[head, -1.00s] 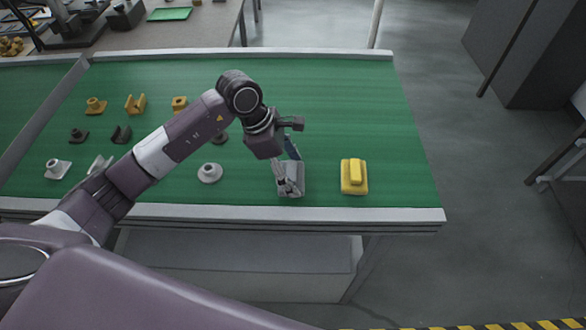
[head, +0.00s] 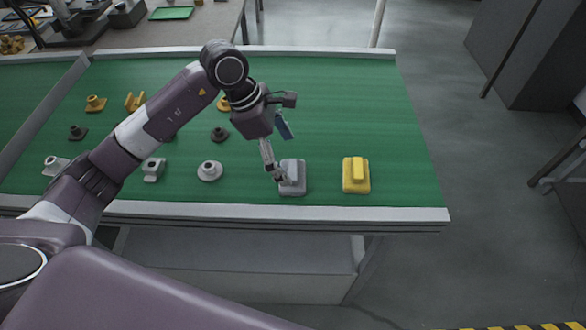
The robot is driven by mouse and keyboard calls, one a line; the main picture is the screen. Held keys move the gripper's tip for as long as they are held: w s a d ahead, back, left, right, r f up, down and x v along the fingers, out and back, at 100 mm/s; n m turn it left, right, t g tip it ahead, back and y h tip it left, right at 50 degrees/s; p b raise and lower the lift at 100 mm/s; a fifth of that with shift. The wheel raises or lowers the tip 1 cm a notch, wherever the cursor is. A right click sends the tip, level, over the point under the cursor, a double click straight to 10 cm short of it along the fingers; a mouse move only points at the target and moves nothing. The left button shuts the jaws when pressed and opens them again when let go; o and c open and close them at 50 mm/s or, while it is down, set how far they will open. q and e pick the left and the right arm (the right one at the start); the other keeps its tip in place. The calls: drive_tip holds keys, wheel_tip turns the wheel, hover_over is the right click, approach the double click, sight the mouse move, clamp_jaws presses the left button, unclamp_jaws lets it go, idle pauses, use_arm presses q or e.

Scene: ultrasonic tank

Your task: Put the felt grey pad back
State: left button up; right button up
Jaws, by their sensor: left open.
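A grey pad (head: 293,180) with a raised grip block on top lies on the green table surface (head: 340,110) near its front edge. My left gripper (head: 281,155) is open, just above and to the left of the pad. One finger comes down beside the pad's left side and overlaps it in the picture; I cannot tell whether they touch. The other finger is higher up, behind the pad. The jaws hold nothing. My right gripper is not in view.
A yellow pad (head: 356,176) of like shape lies right of the grey one. A light grey round part (head: 210,171), a dark round part (head: 219,134) and several brown, black and grey parts lie to the left. The table's right and back areas are clear.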

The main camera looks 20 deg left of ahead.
use_arm(q)
drive_tip(key=b+v, duration=0.1)
drive_tip(key=v, duration=0.5)
drive_tip(key=shift+r, duration=0.35)
